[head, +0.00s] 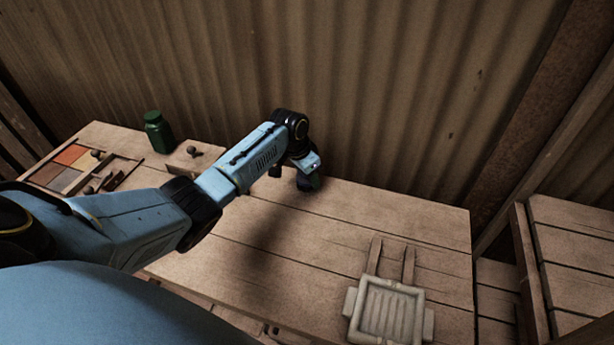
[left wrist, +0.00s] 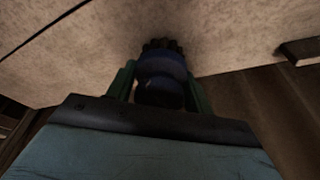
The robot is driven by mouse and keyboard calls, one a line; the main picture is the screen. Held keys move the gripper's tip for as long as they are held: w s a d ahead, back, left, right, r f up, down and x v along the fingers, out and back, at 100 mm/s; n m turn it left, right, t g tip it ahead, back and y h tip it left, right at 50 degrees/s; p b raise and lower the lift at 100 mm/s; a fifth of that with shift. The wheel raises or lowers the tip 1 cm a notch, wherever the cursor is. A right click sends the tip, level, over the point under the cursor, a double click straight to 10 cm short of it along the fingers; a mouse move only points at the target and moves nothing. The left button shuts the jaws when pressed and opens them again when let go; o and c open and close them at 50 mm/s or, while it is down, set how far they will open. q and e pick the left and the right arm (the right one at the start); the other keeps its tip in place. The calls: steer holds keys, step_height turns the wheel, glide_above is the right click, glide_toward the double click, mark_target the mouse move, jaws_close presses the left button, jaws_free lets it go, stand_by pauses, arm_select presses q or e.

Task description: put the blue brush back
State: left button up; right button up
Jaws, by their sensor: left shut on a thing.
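In the head view my left arm reaches over the wooden workbench. Its gripper (head: 310,183) is near the bench's back edge, by the corrugated wall. In the left wrist view the gripper's green fingers (left wrist: 161,82) are shut on the blue brush (left wrist: 160,69), one finger on each side. The brush's dark bristles show at its far end, toward a pale wooden surface. I cannot tell whether they touch it. In the head view the brush is mostly hidden by the gripper and wrist. My right gripper is in neither view.
A green jar (head: 158,132) and a wooden block with a knob (head: 193,158) stand at the back left, beside a tray with coloured squares (head: 72,154). A pale ridged mould (head: 388,311) lies at the front right. The bench middle is clear.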

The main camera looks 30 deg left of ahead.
arm_select(q)
steer(key=shift+f, duration=0.25)
steer(key=o, duration=0.4)
steer(key=shift+f, duration=0.1)
steer(key=o, duration=0.5)
steer(key=p+v, duration=0.2)
steer(key=v, duration=1)
steer(key=shift+a+r+p, duration=0.1)
steer(key=shift+r+p, duration=0.1)
steer(key=shift+p, duration=0.2)
